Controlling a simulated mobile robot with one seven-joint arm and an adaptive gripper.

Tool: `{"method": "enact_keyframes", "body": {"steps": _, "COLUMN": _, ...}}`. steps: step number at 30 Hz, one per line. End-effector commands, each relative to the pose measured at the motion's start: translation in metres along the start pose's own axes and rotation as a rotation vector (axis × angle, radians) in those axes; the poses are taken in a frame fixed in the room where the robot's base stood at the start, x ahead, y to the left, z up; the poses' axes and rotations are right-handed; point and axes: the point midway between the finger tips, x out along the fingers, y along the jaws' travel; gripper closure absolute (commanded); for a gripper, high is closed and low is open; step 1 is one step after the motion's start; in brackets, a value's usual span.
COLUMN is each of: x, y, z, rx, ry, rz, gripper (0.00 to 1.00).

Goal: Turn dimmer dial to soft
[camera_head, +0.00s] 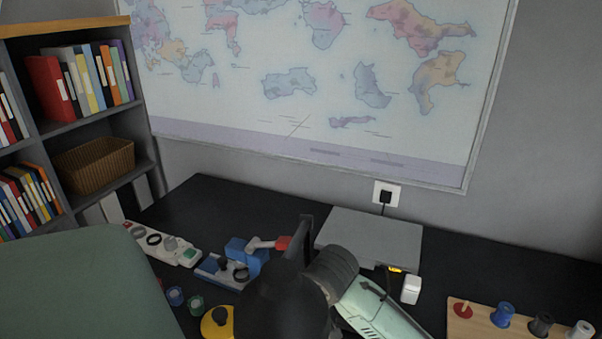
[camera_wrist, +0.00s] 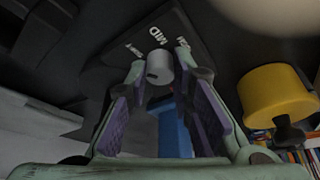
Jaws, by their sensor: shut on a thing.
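The dimmer dial (camera_wrist: 159,67) is a small grey cylinder on a dark panel (camera_wrist: 128,30) in the wrist view. The panel bears white lettering; the middle word reads MID. The words on either side are too blurred or covered to read surely. My gripper (camera_wrist: 158,84) has its two mint-green fingers on either side of the dial and is shut on it. No pointer mark on the dial shows clearly, so I cannot tell its setting. In the head view the mint-green gripper body (camera_head: 376,312) shows at the bottom; its fingertips and the dial are hidden.
A grey flat box (camera_head: 370,238) lies by the wall socket (camera_head: 386,193). A power strip (camera_head: 160,243) and a blue device (camera_head: 243,257) stand left. A yellow round thing (camera_head: 216,322) is near my arm. A wooden peg board (camera_head: 522,322) lies right; the desk between is mostly clear.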

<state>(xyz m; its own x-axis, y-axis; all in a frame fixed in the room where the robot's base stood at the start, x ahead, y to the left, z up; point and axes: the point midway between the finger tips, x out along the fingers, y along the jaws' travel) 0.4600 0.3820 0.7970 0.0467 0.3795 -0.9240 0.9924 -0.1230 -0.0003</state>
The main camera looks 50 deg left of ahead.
Motion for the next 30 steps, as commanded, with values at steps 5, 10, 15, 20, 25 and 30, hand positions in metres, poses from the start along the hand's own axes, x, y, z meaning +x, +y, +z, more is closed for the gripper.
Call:
{"method": "enact_keyframes", "body": {"steps": 5, "x": -0.0004, "y": -0.0003, "z": -0.0004, "rx": 0.023, "ry": 0.002, "rz": 0.009, "gripper": 1.00}}
{"method": "enact_keyframes", "body": {"steps": 10, "x": -0.0003, "y": -0.0002, "z": -0.0005, "rx": 0.027, "ry": 0.002, "rz": 0.011, "gripper": 1.00}}
{"method": "enact_keyframes", "body": {"steps": 15, "x": -0.0003, "y": -0.0002, "z": -0.0005, "rx": 0.026, "ry": 0.002, "rz": 0.011, "gripper": 1.00}}
{"method": "enact_keyframes", "body": {"steps": 20, "x": -0.0002, "y": -0.0002, "z": -0.0004, "rx": 0.026, "ry": 0.002, "rz": 0.011, "gripper": 0.72}}
{"method": "enact_keyframes", "body": {"steps": 25, "x": -0.0001, "y": -0.0002, "z": -0.0003, "rx": 0.026, "ry": 0.001, "rz": 0.011, "gripper": 0.61}}
{"method": "enact_keyframes", "body": {"steps": 30, "x": -0.0001, "y": -0.0001, "z": -0.0001, "rx": 0.026, "ry": 0.000, "rz": 0.011, "gripper": 0.59}}
